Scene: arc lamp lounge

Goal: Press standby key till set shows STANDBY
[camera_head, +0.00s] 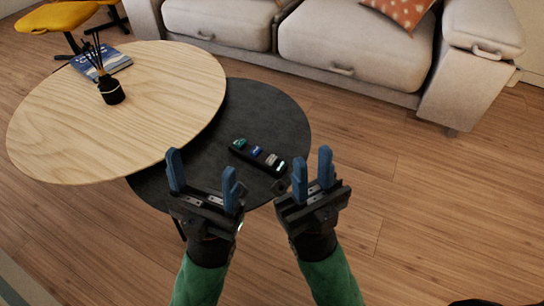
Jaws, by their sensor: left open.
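A slim black device (259,156) lies on the dark round table. It has a row of small coloured keys: a green one (239,144) at its far left end, a blue one (257,151) and a pale one (271,160). A small pale-green lit spot shows at its near right end. The lettering is too small to read, and I see no screen showing STANDBY. My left gripper (203,180) is open and empty, to the near left of the device. My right gripper (312,174) has its fingers apart and empty, to the right of the device.
A higher light wooden round table (60,145) overlaps the dark table (272,112) on the left. It carries a dark reed diffuser (111,91) and a blue book (104,60). A beige sofa (350,50) stands behind. Wooden floor (450,190) is clear on the right.

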